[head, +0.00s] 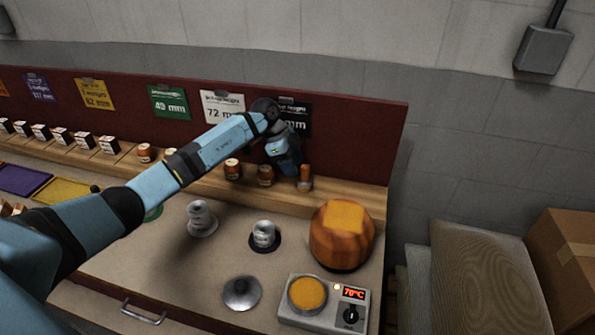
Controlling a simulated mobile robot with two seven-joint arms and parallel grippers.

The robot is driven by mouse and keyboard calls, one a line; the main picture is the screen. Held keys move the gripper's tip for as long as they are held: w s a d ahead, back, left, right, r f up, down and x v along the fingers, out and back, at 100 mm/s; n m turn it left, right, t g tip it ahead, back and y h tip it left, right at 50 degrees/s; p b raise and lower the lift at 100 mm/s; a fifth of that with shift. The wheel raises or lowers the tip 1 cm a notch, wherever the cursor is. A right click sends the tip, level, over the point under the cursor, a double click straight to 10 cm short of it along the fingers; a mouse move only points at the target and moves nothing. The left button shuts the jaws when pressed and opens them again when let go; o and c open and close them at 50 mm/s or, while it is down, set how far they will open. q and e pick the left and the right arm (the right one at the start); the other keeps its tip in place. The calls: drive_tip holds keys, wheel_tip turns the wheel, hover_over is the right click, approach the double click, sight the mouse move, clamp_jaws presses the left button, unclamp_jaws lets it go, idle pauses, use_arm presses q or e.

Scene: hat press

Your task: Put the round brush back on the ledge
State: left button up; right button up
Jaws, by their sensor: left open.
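The round brush (305,174) has an orange handle and a paler lower end. It stands upright on the wooden ledge (345,202), near the right end. My left gripper (292,170) is open, just left of the brush and pointing down toward the ledge. The fingertips are small and dark here, so I cannot tell whether they touch the brush. My left arm crosses in front of part of the ledge. My right gripper is not in view.
Brown jars (265,175) stand on the ledge left of the brush. On the bench are an orange rounded block (342,235), a heater reading 70°C (325,305), metal spools (201,218) and a metal lid (241,293). A dark red backboard (360,130) rises behind the ledge.

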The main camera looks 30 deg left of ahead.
use_arm(q)
drive_tip(key=v, duration=0.8)
drive_tip(key=shift+r, duration=0.35)
drive_tip(key=shift+a, duration=0.15)
